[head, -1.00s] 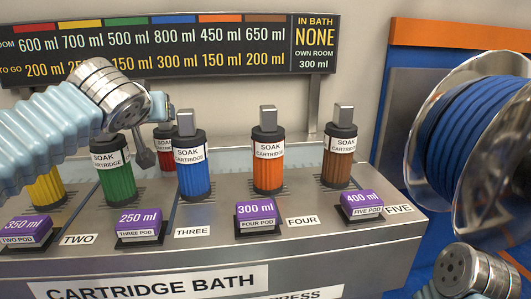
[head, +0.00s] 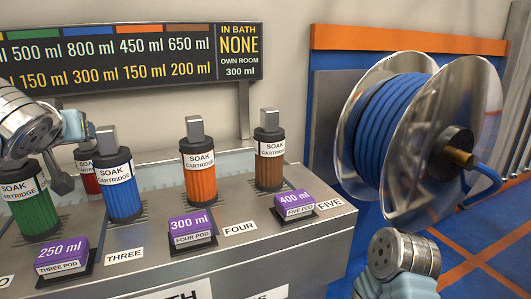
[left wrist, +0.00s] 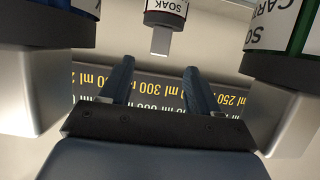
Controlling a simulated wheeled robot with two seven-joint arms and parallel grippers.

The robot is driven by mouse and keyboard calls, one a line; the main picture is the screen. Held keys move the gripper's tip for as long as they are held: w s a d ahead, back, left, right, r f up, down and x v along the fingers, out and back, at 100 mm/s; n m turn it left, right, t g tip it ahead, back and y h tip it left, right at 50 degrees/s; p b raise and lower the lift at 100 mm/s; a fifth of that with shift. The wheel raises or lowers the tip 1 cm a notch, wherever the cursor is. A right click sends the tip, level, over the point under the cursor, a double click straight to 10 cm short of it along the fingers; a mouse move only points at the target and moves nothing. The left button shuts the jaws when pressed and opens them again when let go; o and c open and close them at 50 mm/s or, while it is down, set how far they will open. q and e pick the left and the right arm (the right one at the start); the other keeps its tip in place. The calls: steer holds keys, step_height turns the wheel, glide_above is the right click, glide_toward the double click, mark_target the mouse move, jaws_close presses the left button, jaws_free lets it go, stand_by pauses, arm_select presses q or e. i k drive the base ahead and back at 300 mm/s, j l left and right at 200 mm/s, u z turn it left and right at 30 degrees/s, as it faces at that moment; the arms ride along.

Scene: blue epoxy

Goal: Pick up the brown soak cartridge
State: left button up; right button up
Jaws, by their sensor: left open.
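The brown soak cartridge (head: 270,165) stands upright on the metal bath at the right end of the row, behind the purple 400 ml pod (head: 295,203). It has a white label and a grey block on top. My left gripper (head: 62,182) is partly seen in the head view at the far left, near the green cartridge (head: 33,205) and well apart from the brown one. In the left wrist view my left gripper (left wrist: 160,85) is open and empty. The brown cartridge is not in that view. My right arm shows at the bottom right, but its gripper does not.
Orange (head: 198,165), blue (head: 118,185) and red (head: 88,172) cartridges stand left of the brown one. Purple pods line the bath's front. A sign board (head: 130,60) hangs behind. A blue cable reel (head: 395,130) stands to the right.

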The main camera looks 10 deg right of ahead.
mark_target(269, 139)
steer(key=k+l, duration=0.2)
steer(key=k, duration=0.3)
steer(key=k+l, duration=0.15)
steer(key=k, duration=0.3)
steer(key=k+l, duration=0.2)
steer(key=k, duration=0.3)
